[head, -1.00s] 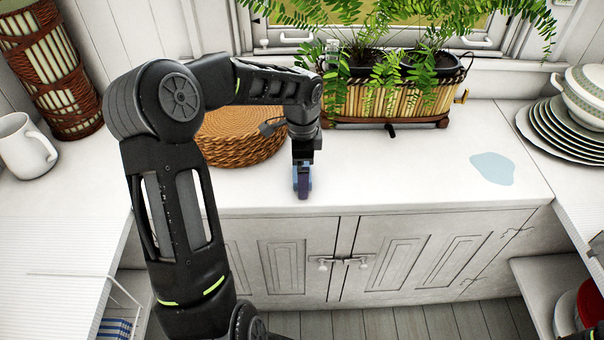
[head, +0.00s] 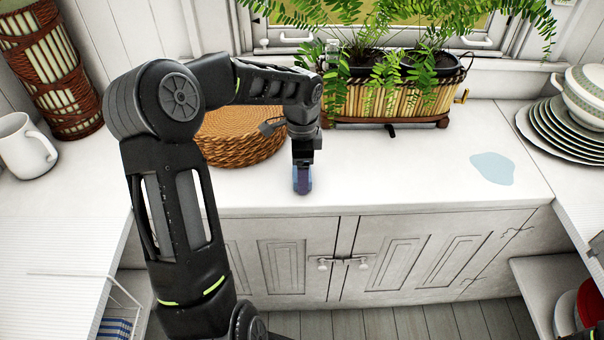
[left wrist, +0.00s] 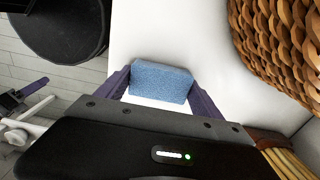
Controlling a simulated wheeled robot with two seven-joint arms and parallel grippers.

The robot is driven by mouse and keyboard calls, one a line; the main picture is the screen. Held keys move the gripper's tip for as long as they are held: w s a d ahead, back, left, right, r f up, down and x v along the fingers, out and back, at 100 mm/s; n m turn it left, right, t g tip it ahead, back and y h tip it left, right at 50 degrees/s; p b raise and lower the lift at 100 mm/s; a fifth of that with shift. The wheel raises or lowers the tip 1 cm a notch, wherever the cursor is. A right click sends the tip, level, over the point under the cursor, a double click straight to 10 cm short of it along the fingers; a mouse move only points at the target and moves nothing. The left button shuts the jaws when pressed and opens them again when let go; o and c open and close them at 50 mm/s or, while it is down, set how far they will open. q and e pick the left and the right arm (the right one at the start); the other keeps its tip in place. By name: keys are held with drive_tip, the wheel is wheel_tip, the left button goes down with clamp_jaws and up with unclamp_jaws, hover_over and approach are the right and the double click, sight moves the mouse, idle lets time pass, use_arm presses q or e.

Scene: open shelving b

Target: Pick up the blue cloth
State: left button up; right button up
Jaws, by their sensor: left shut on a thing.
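The blue cloth (left wrist: 160,80) looks like a small folded, textured light-blue block in the left wrist view. My left gripper (left wrist: 159,88) is shut on it, with a purple finger at each end. In the head view, my left gripper (head: 302,182) points straight down at the front part of the white counter. The blue cloth (head: 302,181) shows there only as a small bluish patch, partly hidden by the fingers. I cannot tell whether it touches the counter.
A wicker basket (head: 235,140) stands close behind and left of my gripper. A planter with ferns (head: 390,98) is at the back. A flat pale-blue patch (head: 493,168) lies on the counter (head: 420,185) at right, near stacked plates (head: 560,125). A white mug (head: 22,148) is far left.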

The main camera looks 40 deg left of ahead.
use_arm(q)
drive_tip(key=shift+c, duration=0.2)
wheel_tip(320, 180, up, 10)
drive_tip(key=shift+r, duration=0.1)
idle(0.4)
idle(0.4)
drive_tip(key=o, duration=0.7)
drive_tip(key=c, duration=0.6)
drive_tip(key=shift+o, duration=0.2)
drive_tip(key=w+d+f+n, duration=0.1)
drive_tip(key=d+f+n, duration=0.1)
drive_tip(key=d, duration=0.3)
drive_tip(key=w+d+f+n, duration=0.1)
drive_tip(key=d+f+n, duration=0.1)
drive_tip(key=d+n, duration=0.2)
drive_tip(key=w+d+f+n, duration=0.2)
drive_tip(key=d+f+n, duration=0.1)
drive_tip(key=d, duration=0.4)
drive_tip(key=shift+d+n, duration=0.25)
drive_tip(key=shift+n, duration=0.15)
drive_tip(key=shift+d+f+n, duration=0.15)
drive_tip(key=shift+d+n, duration=0.15)
drive_tip(key=shift+d, duration=0.05)
